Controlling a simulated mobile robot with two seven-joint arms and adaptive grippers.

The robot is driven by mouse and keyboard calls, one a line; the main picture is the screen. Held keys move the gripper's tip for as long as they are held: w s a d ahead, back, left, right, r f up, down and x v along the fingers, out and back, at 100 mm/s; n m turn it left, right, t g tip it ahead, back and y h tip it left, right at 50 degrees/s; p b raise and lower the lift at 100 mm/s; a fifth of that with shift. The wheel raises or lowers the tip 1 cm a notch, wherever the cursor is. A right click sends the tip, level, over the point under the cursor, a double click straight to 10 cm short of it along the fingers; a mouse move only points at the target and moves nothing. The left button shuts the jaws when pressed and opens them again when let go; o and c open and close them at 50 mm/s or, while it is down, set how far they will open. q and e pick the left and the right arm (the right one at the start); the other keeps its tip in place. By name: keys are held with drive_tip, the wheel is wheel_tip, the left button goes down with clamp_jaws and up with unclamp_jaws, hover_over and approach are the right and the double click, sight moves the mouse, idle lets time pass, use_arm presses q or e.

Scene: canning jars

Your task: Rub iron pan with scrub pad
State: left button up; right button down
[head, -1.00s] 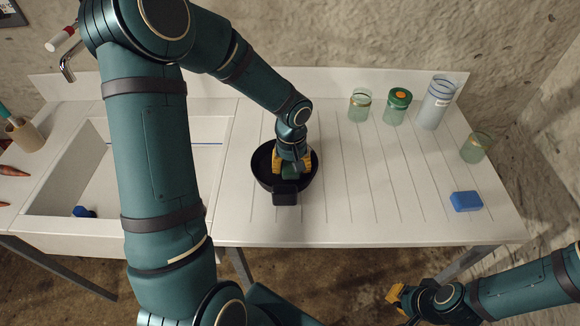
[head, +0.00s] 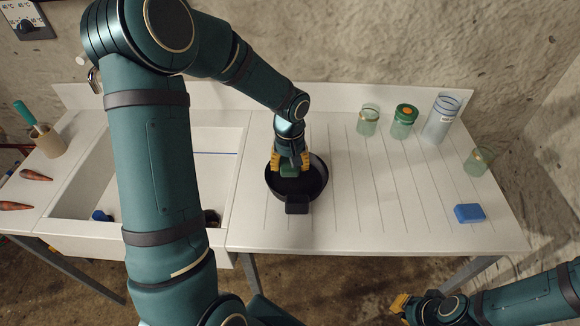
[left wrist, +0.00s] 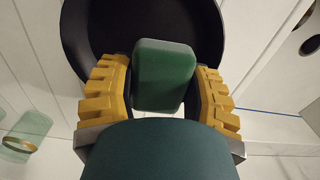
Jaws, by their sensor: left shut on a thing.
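The black iron pan (head: 313,188) stands on the ribbed white drainboard with its short handle toward the front edge. My left gripper (head: 289,163) reaches down at the pan's far left part and is shut on the green scrub pad (head: 289,171). In the left wrist view the scrub pad (left wrist: 164,76) sits between the yellow fingers, over the dark inside of the pan (left wrist: 105,28). Whether the pad touches the pan's floor I cannot tell. My right gripper (head: 399,304) is at the lower right, away from the counter; its finger opening is too small to tell.
A blue sponge (head: 469,213) lies at the drainboard's right front. A sink (head: 100,220) is left. The drainboard between pan and sponge is clear.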

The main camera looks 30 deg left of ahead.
use_arm(q)
drive_tip(key=shift+r+p, duration=0.85)
drive_tip(key=shift+r, duration=0.65)
